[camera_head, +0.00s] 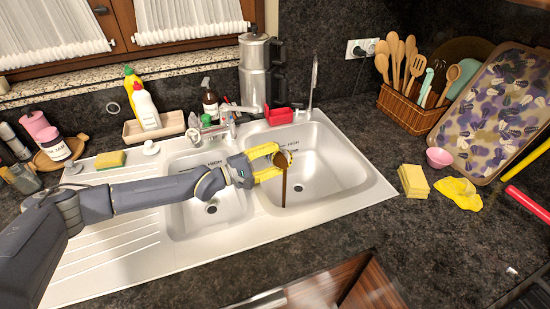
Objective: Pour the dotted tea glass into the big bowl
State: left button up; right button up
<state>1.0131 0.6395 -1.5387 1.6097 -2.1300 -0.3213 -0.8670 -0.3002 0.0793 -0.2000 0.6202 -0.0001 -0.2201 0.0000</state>
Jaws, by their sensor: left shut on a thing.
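My left gripper (276,162) reaches in from the left with its yellow fingers shut on a small tea glass (285,158). The glass is tilted over the larger right-hand bowl (330,172) of the steel sink. A thin brown stream (284,190) falls from the glass straight down into that bowl, near its left side. Dots on the glass are too small to make out. My right gripper is not in view.
The smaller sink bowl (205,214) lies to the left, under my left arm. A faucet (233,122) and a tall steel teapot (255,75) stand behind. Yellow sponges (414,181), a pink cup (439,157) and a utensil basket (412,110) are to the right. The front counter is clear.

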pick_arm(q)
jog(key=shift+s+r+m, duration=0.15)
jog(key=shift+r+m, duration=0.05)
jog(key=shift+m, duration=0.5)
jog(key=shift+d+r+m, duration=0.1)
jog(key=shift+r+m, duration=0.2)
jog(key=shift+m, duration=0.4)
jog(key=shift+s, duration=0.1)
jog(key=shift+s+d+r+m, duration=0.15)
jog(key=shift+r+m, duration=0.1)
jog(key=shift+m, duration=0.45)
jog(key=shift+s+r+m, duration=0.15)
jog(key=shift+r+m, duration=0.05)
jog(key=shift+m, duration=0.5)
jog(key=shift+w+a+f+n, duration=0.15)
jog(key=shift+f+n, duration=0.1)
jog(key=shift+n, duration=0.45)
jog(key=shift+w+f+n, duration=0.1)
jog(key=shift+f+n, duration=0.15)
jog(key=shift+n, duration=0.45)
jog(key=shift+w+a+f+n, duration=0.15)
jog(key=shift+f+n, duration=0.1)
jog(key=shift+n, duration=0.45)
